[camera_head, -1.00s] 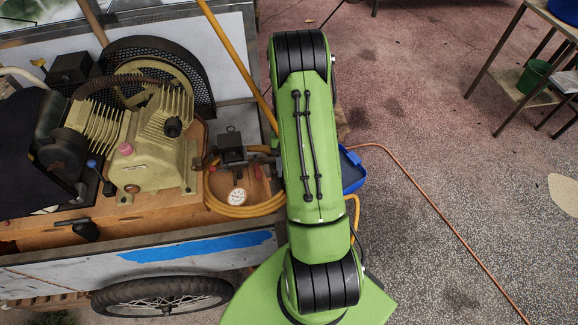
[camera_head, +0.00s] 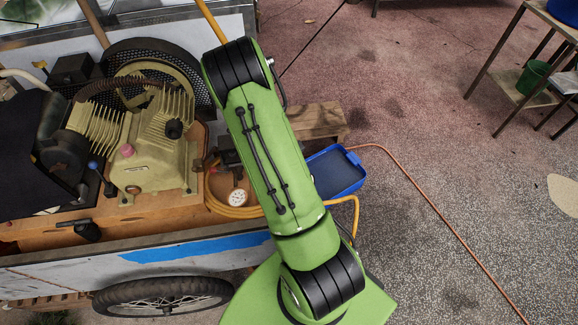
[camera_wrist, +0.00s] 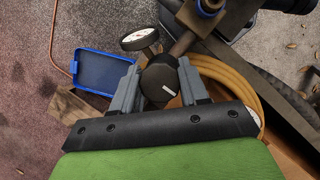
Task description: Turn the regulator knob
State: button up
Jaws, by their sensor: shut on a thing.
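The regulator knob (camera_wrist: 160,84) is round and black with a short white mark on its face, pointing to the lower right in the wrist view. My gripper (camera_wrist: 160,70) has its two grey fingers on either side of the knob, shut on it. The knob sits at the end of a brown metal fitting (camera_wrist: 183,44). In the head view my green arm covers the knob and my gripper. A white-faced gauge (camera_head: 238,198) lies just left of my arm there.
The compressor (camera_head: 150,145) stands on the wooden cart, left of my arm. A coiled yellow hose (camera_head: 225,208) lies around the regulator area. A blue tray (camera_head: 336,172) and a wooden block (camera_head: 318,121) lie right of my arm. Open floor stretches further right.

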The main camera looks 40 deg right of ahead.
jog(key=n+h, duration=0.1)
jog(key=n, duration=0.3)
jog(key=shift+n+t+h+p, duration=0.3)
jog(key=shift+n+h+p, duration=0.1)
jog(key=n+t+h, duration=0.1)
jog(key=n, duration=0.3)
jog(key=n+t, duration=0.1)
jog(key=n, duration=0.1)
jog(key=n+t, duration=0.1)
jog(key=n, duration=0.2)
jog(key=shift+h+p, duration=0.3)
jog(key=shift+h, duration=0.1)
jog(key=shift+n+t, duration=0.8)
jog(key=shift+n, duration=1.1)
jog(key=o, duration=1)
jog(key=shift+o, duration=0.2)
